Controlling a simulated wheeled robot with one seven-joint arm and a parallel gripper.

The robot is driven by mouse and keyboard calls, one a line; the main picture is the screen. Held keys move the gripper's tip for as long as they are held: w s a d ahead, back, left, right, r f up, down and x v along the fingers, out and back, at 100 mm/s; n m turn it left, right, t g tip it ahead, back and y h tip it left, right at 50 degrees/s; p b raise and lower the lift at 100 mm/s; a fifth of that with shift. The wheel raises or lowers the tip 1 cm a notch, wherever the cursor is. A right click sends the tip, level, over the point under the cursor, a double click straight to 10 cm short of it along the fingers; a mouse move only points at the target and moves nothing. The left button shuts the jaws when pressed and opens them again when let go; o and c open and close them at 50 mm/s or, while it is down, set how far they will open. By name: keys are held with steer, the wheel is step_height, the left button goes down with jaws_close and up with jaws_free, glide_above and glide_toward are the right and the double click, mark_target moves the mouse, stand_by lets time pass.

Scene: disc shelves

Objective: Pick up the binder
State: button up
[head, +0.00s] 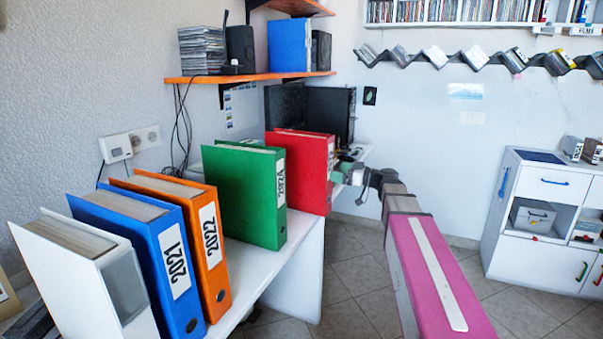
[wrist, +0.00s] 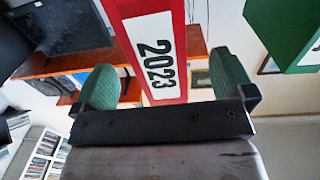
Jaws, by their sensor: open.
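A red binder (head: 305,165) stands upright on the white desk, the farthest in a row of binders. In the wrist view the red binder's spine (wrist: 122,10), with its 2023 label, reaches down between the two green fingers. My gripper (head: 347,170) is at the right side of the red binder, facing its spine. In the wrist view my gripper (wrist: 165,78) is open, with a visible gap between each finger and the spine. I cannot tell whether anything touches. The label is mostly hidden from the head camera.
A green binder (head: 235,190) labelled 2024 stands nearer on the desk (head: 262,268), then orange (head: 205,270), blue (head: 150,230) and white (head: 70,255) ones. Dark monitors (head: 330,112) are behind the red binder. An orange shelf (head: 250,77) hangs above. Floor is open at right.

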mark_target(322, 167)
steer(key=x, duration=0.8)
steer(key=shift+w+d, duration=0.1)
steer(key=shift+w, duration=0.2)
steer(key=shift+r, duration=0.1)
steer(key=c, duration=1.5)
steer(key=shift+o, duration=0.2)
